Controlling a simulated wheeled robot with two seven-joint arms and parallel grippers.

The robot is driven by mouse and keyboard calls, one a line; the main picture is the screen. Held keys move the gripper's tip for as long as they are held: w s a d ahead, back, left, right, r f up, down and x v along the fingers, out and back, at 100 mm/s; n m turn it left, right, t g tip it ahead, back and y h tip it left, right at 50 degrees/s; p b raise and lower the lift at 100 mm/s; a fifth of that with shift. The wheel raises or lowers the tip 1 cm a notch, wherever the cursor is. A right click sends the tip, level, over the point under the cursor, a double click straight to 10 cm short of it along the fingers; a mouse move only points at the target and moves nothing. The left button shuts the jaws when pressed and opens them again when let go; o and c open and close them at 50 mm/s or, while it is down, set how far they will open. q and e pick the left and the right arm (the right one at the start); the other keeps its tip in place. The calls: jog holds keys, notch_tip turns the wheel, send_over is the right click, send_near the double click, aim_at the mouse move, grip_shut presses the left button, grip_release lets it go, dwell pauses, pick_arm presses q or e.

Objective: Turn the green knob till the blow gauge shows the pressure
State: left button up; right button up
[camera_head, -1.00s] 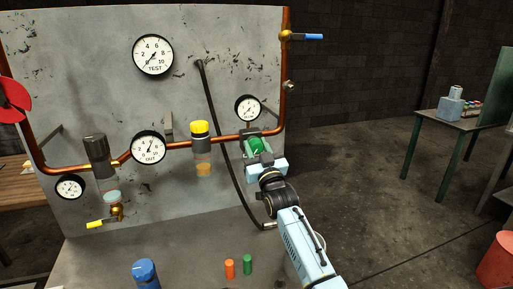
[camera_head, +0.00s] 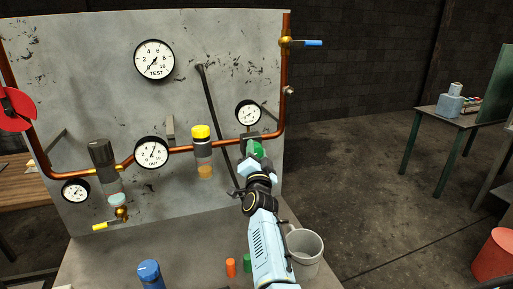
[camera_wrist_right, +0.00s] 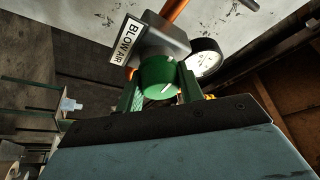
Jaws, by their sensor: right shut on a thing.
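The green knob (camera_head: 256,148) sits on a grey regulator body on the copper pipe, under the blow gauge (camera_head: 248,112). In the right wrist view the green knob (camera_wrist_right: 158,75) shows a white mark on its face, and a BLOW AIR label (camera_wrist_right: 126,41) is beside it. The blow gauge (camera_wrist_right: 204,58) shows there edge-on; its reading is too small to tell. My right gripper (camera_head: 254,160) is at the knob, shut on it, with a green-toned finger on each side in the right wrist view (camera_wrist_right: 160,92). My left gripper is not in view.
The panel also carries a TEST gauge (camera_head: 154,60), an OUT gauge (camera_head: 151,153), a yellow-topped regulator (camera_head: 202,145) and a blue-handled valve (camera_head: 302,43). A grey bucket (camera_head: 305,252), a blue knobbed part (camera_head: 150,273) and an orange cylinder (camera_head: 231,267) stand in front.

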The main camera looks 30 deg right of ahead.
jog(key=shift+m+g+p, duration=0.3)
jog(key=shift+m+p, duration=0.05)
jog(key=shift+m, duration=0.35)
jog(key=shift+f, duration=0.1)
jog(key=o, duration=1)
jog(key=shift+s, duration=0.1)
